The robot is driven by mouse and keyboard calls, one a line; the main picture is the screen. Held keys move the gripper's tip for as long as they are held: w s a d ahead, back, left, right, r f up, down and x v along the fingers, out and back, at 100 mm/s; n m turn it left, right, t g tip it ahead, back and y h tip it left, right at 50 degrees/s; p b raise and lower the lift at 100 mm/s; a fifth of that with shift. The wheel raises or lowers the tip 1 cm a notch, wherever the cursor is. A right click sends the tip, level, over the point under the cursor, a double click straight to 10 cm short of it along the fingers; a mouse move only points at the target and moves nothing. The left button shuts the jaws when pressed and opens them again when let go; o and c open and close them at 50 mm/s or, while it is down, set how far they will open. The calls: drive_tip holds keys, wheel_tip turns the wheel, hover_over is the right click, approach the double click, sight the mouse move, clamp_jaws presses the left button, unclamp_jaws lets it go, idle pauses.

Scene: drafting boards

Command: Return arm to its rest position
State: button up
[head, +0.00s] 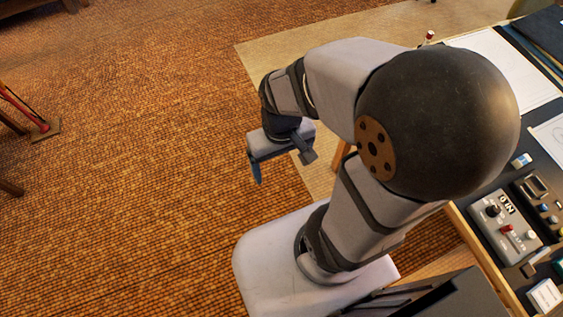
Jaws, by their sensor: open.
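My arm is folded, with its bent elbow over the left edge of the drafting table and its wrist hanging out over the floor. My gripper (284,165) points downward left of the table, above the orange-brown woven floor. Its jaws are open and I see nothing between them. One blue-tipped finger shows at the left and a dark finger part at the right. The gripper is apart from the table and touches nothing that I can see.
The drafting table (484,247) is on the right, partly hidden by my arm. It bears white sheets (503,68), a grey control box (503,232) with knobs and a red switch, and small items. Wooden furniture legs (12,122) stand at far left. The floor (130,170) between is clear.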

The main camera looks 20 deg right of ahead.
wheel_tip(320, 180, up, 7)
drive_tip(key=p, duration=0.7)
